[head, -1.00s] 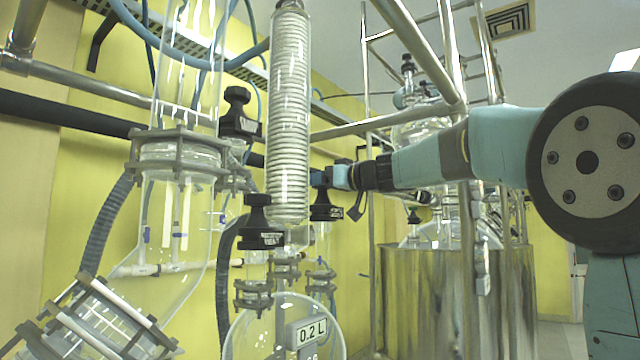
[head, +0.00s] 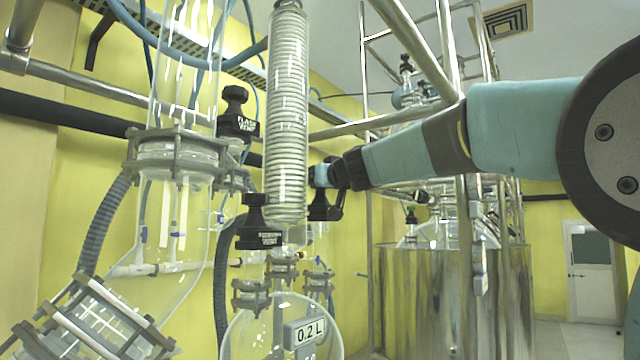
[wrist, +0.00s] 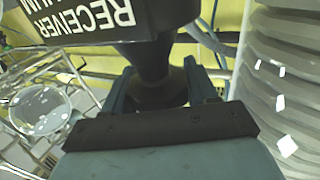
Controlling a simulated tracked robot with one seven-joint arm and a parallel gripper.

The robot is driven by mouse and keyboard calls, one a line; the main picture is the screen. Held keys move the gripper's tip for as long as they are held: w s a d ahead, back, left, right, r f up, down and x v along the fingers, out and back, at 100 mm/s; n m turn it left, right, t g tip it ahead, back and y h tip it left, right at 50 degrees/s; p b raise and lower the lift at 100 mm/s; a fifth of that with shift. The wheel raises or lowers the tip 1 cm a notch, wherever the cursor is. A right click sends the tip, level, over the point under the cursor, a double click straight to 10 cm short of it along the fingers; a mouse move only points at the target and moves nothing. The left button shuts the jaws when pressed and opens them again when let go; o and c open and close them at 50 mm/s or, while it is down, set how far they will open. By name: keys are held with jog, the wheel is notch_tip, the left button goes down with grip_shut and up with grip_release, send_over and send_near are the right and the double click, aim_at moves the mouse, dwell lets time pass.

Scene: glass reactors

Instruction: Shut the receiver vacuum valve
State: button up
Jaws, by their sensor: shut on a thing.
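The receiver vacuum valve (head: 322,210) is a black valve with a knob, just right of the coiled glass condenser in the head view. In the wrist view its black label plate (wrist: 75,20) reads "RECEIVER" and part of "VACUUM", upside down. My gripper (head: 326,176) comes in from the right at the valve's top. In the wrist view my gripper (wrist: 160,90) has one finger on each side of the black knob and is shut on it. The knob's far side is hidden, and I cannot tell how far the valve is turned.
The glass condenser (head: 287,115) stands close left of the gripper. Two similar black valves, one labelled flask vent (head: 237,115) and another (head: 259,225), are nearby. A round 0.2 L flask (head: 285,330) hangs below. Metal frame poles (head: 415,50) stand near my arm.

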dwell(0.3)
jog(key=o, duration=1)
jog(key=shift+c, duration=0.2)
jog(key=v, duration=1.3)
jog(key=shift+s+d+f, duration=0.15)
jog(key=shift+s+d, duration=0.05)
jog(key=shift+s, duration=0.1)
jog(key=shift+c, duration=0.3)
